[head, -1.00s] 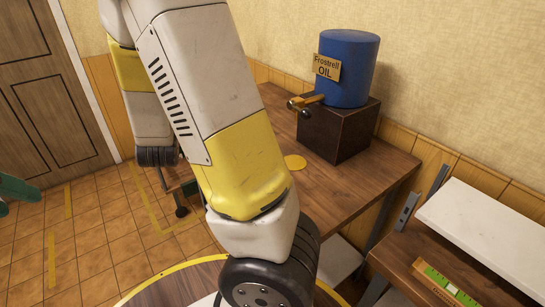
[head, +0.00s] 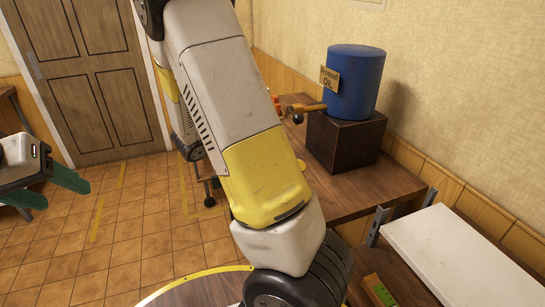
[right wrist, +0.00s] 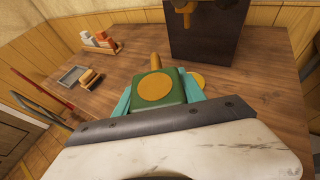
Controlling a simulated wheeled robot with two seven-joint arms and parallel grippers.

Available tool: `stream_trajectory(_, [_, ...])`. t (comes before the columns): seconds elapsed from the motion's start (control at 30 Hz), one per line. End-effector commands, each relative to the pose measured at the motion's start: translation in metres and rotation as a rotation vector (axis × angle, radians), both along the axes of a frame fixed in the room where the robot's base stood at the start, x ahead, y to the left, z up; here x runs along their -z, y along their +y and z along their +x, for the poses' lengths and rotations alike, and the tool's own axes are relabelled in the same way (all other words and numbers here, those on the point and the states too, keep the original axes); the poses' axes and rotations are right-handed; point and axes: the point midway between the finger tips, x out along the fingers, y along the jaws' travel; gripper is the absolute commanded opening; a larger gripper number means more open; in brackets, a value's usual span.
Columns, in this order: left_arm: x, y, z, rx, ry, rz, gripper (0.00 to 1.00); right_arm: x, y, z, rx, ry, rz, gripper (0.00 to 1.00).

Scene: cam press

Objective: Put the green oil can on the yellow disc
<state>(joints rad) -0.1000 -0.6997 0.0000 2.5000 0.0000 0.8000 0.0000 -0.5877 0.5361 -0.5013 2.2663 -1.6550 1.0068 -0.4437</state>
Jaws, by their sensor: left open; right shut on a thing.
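The green oil can (right wrist: 170,75) has a round orange top and a short orange spout. In the right wrist view my right gripper (right wrist: 158,84) is shut on it, a teal finger on each side. The yellow disc (right wrist: 197,80) lies on the table just right of the can and is partly hidden by it. In the head view only a sliver of the disc (head: 301,165) shows beside my arm, which hides the can and my right gripper. My left gripper (head: 66,195) is open and empty at the left, over the floor.
A blue oil drum (head: 355,82) with a tap stands on a dark block (head: 345,142) at the back of the wooden table (head: 345,193). A grey tray (right wrist: 72,76), a brush-like item (right wrist: 91,79) and a bottle rack (right wrist: 100,41) stand left on the table.

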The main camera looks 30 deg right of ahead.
Motion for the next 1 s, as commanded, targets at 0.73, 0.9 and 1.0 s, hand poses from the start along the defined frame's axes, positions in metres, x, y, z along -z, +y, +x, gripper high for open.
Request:
stream_trajectory(0.73, [0.0, 0.0, 0.0, 0.0, 0.0, 0.0, 0.57, 0.044, -0.074, -0.056, 0.573, -0.002, -0.002, 0.0])
stream_trajectory(0.9, [0.0, 0.0, 0.0, 0.0, 0.0, 0.0, 0.57, 0.049, -0.115, -0.037, 0.572, -0.002, -0.002, 0.0])
stream_trajectory(1.0, [0.0, 0.0, 0.0, 0.0, 0.0, 0.0, 0.57, 0.051, -0.137, -0.027, 0.569, -0.002, -0.002, 0.0])
